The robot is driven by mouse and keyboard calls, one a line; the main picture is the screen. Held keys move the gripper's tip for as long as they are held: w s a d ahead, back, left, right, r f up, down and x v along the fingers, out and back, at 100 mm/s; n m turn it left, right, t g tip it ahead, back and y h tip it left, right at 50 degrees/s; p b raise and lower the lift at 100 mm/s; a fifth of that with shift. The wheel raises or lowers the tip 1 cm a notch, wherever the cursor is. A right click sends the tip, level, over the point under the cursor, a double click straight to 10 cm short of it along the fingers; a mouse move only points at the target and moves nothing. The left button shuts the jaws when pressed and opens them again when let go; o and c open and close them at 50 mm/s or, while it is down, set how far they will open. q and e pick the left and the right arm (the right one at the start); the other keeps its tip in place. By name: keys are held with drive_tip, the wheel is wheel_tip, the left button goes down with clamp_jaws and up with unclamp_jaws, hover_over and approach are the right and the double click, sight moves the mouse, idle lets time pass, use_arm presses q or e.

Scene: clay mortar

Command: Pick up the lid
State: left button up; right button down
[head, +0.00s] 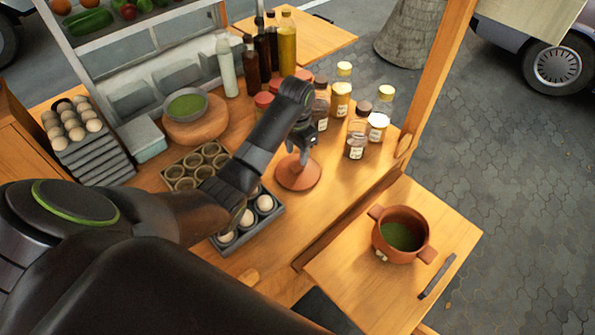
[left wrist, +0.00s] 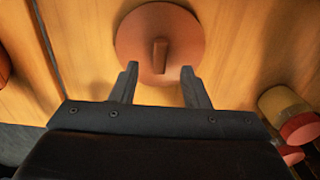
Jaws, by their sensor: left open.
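The lid (head: 297,177) is a round terracotta disc lying on the wooden counter, with a bar-shaped knob on top. It also shows in the left wrist view (left wrist: 185,35), with its knob (left wrist: 160,55) upright in the picture. My left gripper (head: 303,155) is above the lid, pointing down. In the left wrist view its two open fingers (left wrist: 159,70) stand either side of the line of the knob, and nothing is held between them. Whether a finger touches the lid is hard to tell. A terracotta pot (head: 402,234) with two handles and green contents stands on the lower right shelf. My right gripper is not in view.
Several jars and bottles (head: 357,132) stand just right of and behind the lid. An egg tray (head: 262,214) and a muffin-style mould (head: 189,168) are to its left. A dark utensil (head: 437,276) lies beside the pot. Bare counter lies right of the lid.

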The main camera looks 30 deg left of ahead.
sight(298, 164)
use_arm(q)
drive_tip(key=shift+w+f+p, duration=0.15)
drive_tip(key=shift+f+p, duration=0.2)
drive_tip(key=shift+f, duration=1.9)
clamp_jaws()
